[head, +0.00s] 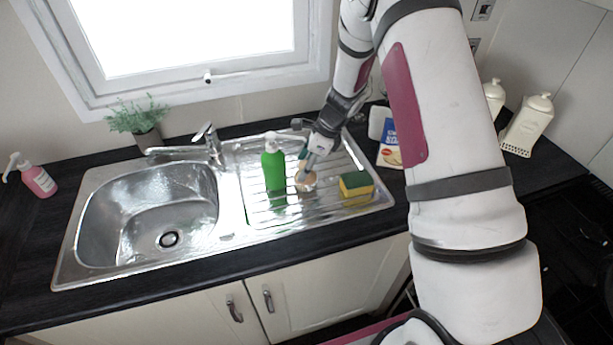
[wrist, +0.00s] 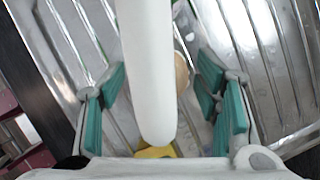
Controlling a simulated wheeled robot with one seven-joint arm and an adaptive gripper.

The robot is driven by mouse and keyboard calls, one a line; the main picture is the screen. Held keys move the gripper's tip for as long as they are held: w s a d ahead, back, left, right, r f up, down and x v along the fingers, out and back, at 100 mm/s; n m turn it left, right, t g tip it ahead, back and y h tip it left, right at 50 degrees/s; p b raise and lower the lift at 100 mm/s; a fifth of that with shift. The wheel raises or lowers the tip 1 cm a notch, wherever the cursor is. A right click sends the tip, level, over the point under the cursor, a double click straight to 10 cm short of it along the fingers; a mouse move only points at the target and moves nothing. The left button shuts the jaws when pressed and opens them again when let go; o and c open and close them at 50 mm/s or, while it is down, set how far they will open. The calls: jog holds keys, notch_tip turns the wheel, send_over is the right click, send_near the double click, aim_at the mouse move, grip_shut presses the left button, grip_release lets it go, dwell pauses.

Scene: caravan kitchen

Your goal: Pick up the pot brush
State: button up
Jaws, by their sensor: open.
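The pot brush shows as a small round beige head (head: 306,181) on the ribbed drainer, between the green bottle (head: 274,170) and the sponge (head: 356,184). My gripper (head: 308,164) points down over it and hides its upper part. In the wrist view, the teal-padded fingers of my gripper (wrist: 163,103) are wide apart. A beige edge of the brush (wrist: 181,72) shows between them, farther down. A long white rounded shape (wrist: 148,75) covers the middle of this view; it may be the brush handle, but I cannot tell. No finger visibly touches the brush.
The green bottle stands close on the left, and the yellow-green sponge lies close on the right. The tap (head: 208,143) and empty sink bowl (head: 150,212) are farther left. A blue-and-white box (head: 389,150) stands behind right. The drainer's front strip is clear.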

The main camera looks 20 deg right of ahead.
jog(key=shift+c, duration=0.4)
grip_shut()
